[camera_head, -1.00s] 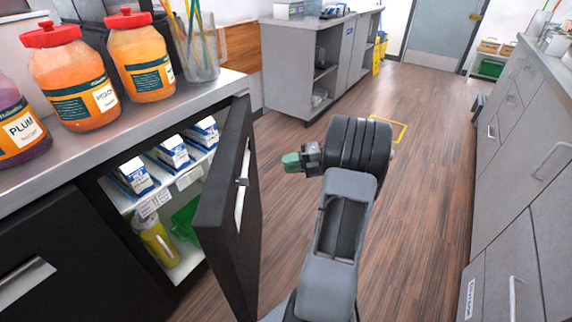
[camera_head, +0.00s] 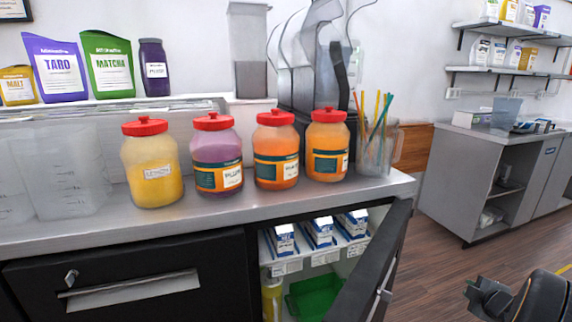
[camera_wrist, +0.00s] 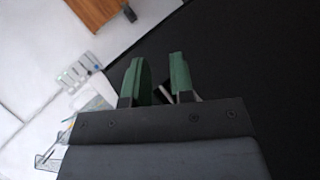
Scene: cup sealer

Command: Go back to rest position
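My gripper (camera_wrist: 160,66) shows in the wrist view with its two green fingers apart and nothing between them. It is open and empty. In the head view only a dark part of my arm's end shows at the lower right corner, and the green fingertips are not visible there. The black cabinet door (camera_head: 372,270) stands open to the left of my arm in the head view. A large dark surface fills the right of the wrist view, close beyond the fingers; I cannot tell what it is.
Several red-lidded jars, one of them lemon (camera_head: 155,180), stand along the counter (camera_head: 240,215). Milk cartons (camera_head: 320,230) and a green bin (camera_head: 312,297) are inside the open cabinet. A grey cabinet (camera_head: 470,175) stands behind at right. Wooden floor (camera_head: 440,265) is clear between them.

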